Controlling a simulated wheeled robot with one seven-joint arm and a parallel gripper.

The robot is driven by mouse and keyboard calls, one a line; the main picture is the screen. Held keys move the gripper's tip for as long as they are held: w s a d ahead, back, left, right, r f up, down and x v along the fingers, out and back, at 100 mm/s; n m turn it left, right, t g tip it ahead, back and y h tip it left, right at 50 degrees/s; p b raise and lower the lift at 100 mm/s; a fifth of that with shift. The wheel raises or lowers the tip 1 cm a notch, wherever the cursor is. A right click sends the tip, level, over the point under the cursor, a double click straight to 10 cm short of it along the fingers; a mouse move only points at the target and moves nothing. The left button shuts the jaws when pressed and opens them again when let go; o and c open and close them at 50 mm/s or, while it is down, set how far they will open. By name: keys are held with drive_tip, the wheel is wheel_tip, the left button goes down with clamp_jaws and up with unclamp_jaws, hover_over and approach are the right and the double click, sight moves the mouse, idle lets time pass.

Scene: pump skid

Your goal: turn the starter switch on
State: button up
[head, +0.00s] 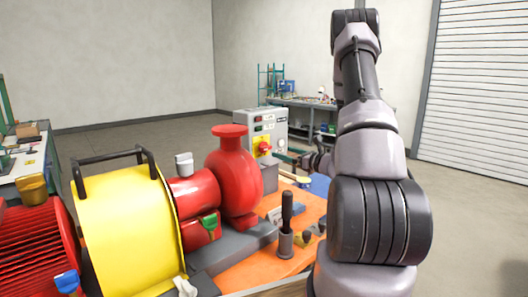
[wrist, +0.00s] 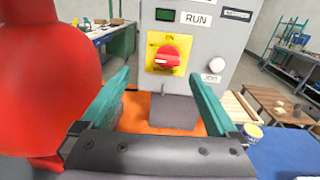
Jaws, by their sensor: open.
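The starter switch is a red rotary knob (wrist: 168,58) on a yellow plate, on the front of a grey control box (wrist: 205,38). "ON" is printed above the knob. The knob's grip lies roughly level, with a pale mark toward its left end. In the head view the switch (head: 264,147) shows small on the box behind the red pump. My gripper (wrist: 158,73) is open and empty, its two teal fingers reaching toward the box. The knob shows between and just above the fingertips, apart from them. In the head view the fingers are mostly hidden.
A red pump body (wrist: 45,85) stands close on the left of my gripper. A green RUN window (wrist: 165,15) and a white JOG button (wrist: 216,65) are on the box. A grey block (wrist: 172,112) sits below the switch. A black-handled tool (head: 287,212) stands upright on the orange base.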

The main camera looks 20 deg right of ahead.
sight(268, 149)
drive_tip(key=shift+m+h, duration=0.4)
drive_tip(key=x, duration=0.7)
drive_tip(key=d+f+x, duration=0.1)
drive_tip(key=x, duration=0.2)
drive_tip(key=shift+w+a, duration=0.15)
drive_tip(key=shift+w, duration=0.25)
drive_tip(key=c, duration=1.4)
